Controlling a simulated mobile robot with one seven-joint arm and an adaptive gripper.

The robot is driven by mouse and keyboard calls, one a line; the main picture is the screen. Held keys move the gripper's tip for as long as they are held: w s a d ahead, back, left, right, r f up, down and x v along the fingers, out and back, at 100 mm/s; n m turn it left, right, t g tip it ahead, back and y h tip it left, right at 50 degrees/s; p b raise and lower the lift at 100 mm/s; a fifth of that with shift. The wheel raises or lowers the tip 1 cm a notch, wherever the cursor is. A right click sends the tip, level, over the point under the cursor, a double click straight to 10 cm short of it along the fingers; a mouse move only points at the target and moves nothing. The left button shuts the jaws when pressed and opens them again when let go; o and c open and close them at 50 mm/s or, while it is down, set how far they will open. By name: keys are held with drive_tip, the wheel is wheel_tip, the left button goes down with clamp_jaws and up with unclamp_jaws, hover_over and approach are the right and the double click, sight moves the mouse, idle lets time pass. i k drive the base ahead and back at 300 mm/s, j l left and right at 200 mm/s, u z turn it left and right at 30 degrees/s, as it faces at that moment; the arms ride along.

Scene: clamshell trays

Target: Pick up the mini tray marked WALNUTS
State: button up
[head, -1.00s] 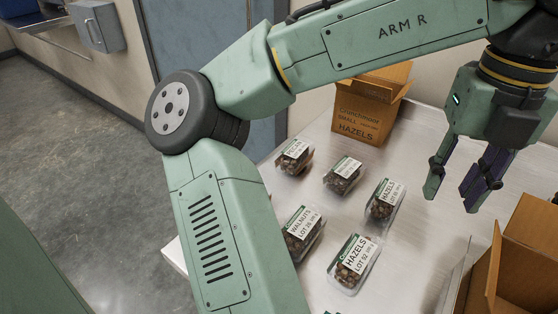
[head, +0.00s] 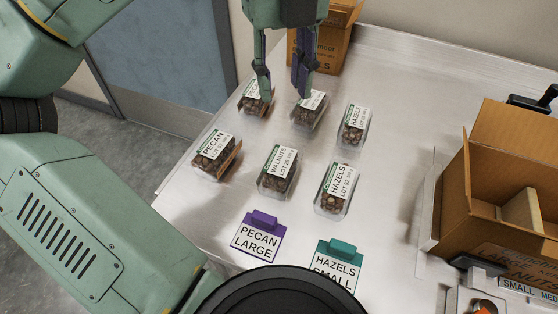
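A clear clamshell tray labelled WALNUTS (head: 279,168) lies in the front row of trays, between a PECAN tray (head: 213,152) and a HAZELS tray (head: 337,188). In the back row a smaller tray (head: 310,109) has a label partly covered by my finger, and I cannot read it. A tray at the back left (head: 253,103) is also partly hidden by a finger. A small HAZELS tray (head: 354,126) is at the back right. My gripper (head: 283,95) is open and empty, fingers pointing down, in front of the back-row trays in this view.
A purple PECAN LARGE sign (head: 257,238) and a teal HAZELS SMALL sign (head: 336,268) stand at the front. An open cardboard box (head: 455,205) is at the right; another carton (head: 330,48) stands behind my gripper. The metal table (head: 400,110) is clear right of the trays.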

sight(274, 178)
drive_tip(key=k+l+u, duration=0.5)
drive_tip(key=k+l, duration=0.2)
drive_tip(key=k, duration=0.1)
